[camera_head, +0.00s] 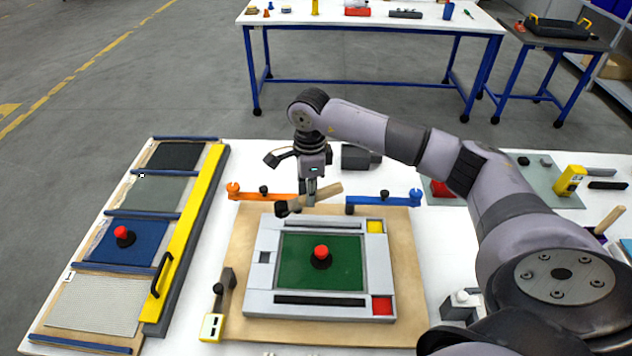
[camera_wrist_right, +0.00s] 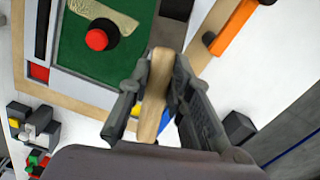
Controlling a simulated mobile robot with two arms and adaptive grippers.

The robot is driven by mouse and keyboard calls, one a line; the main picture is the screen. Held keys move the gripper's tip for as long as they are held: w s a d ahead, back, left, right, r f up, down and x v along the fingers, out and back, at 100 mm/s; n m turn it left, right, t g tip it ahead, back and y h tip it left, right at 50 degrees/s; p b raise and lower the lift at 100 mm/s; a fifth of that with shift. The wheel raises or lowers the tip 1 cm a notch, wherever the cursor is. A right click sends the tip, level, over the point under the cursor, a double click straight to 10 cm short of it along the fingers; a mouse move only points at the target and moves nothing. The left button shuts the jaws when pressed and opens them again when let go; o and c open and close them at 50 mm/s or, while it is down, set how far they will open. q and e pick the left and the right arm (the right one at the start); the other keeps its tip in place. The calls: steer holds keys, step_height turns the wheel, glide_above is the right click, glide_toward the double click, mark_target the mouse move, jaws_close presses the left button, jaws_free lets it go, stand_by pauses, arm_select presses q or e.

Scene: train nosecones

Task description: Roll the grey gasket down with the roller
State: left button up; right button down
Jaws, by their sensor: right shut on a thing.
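The roller has a dark head (camera_head: 288,208) and a pale wooden handle (camera_head: 329,191). My right gripper (camera_head: 310,196) is shut on the handle and holds the roller over the back edge of the panel. In the right wrist view, the wooden handle (camera_wrist_right: 155,90) sits between both fingers. A light grey frame (camera_head: 260,285) surrounds a green panel (camera_head: 343,272) with a red-topped knob (camera_head: 320,256). I cannot tell whether this frame is the grey gasket. A pale strip on the green in the wrist view (camera_wrist_right: 112,12) is unclear. My left gripper is not in view.
The frame lies on a wooden board (camera_head: 240,250). Orange (camera_head: 265,196) and blue (camera_head: 385,200) clamp bars stand behind it, and a yellow-ended clamp (camera_head: 212,325) is at its left. A sheet rack with a yellow rail (camera_head: 190,225) stands left. White table (camera_head: 222,180) shows between them.

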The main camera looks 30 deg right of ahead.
mark_target(317, 189)
steer(key=shift+d+f+m, duration=0.3)
steer(key=shift+d+m, duration=0.45)
steer(key=shift+m, duration=0.05)
steer(key=shift+w+d+f+m, duration=0.1)
steer(key=shift+d+f+m, duration=0.3)
steer(key=shift+m, duration=0.2)
steer(key=shift+f, duration=0.55)
steer(key=shift+f+b, duration=1)
steer(key=shift+f, duration=0.55)
steer(key=shift+f+b, duration=0.65)
steer(key=shift+f+b, duration=0.15)
steer(key=shift+b, duration=0.3)
steer(key=shift+f+b, duration=0.45)
steer(key=shift+f, duration=0.05)
steer(key=shift+r, duration=0.25)
steer(key=shift+d, duration=0.15)
